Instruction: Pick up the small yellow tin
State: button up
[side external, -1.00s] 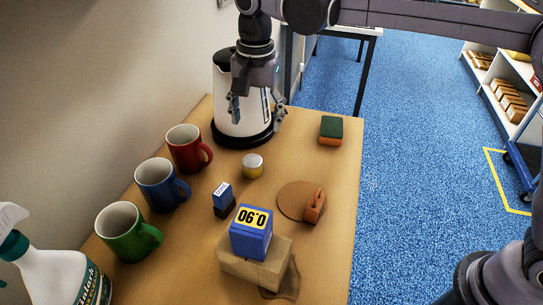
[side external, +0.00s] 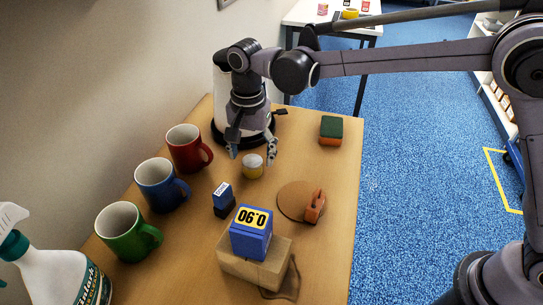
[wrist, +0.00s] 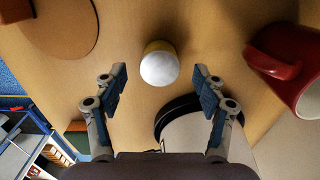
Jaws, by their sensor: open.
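The small yellow tin (side external: 252,167) with a pale, whitish top stands on the wooden table, in front of the kettle. In the wrist view the tin (wrist: 159,64) shows its white top, ahead of the fingertips and roughly centred between them. My gripper (side external: 252,155) is open and empty, pointing down just above and behind the tin. In the wrist view its two fingers (wrist: 162,75) are spread wide with the blue pads apart, and neither touches the tin.
A red mug (side external: 187,149), blue mug (side external: 157,186) and green mug (side external: 124,235) line the left side. The white kettle (side external: 222,95) stands behind my gripper. A small blue box (side external: 223,194), a brown disc (side external: 293,201) and a green-orange sponge (side external: 330,130) are nearby.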

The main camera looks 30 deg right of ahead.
jog(key=shift+f, duration=1.2)
jog(key=c, duration=1.3)
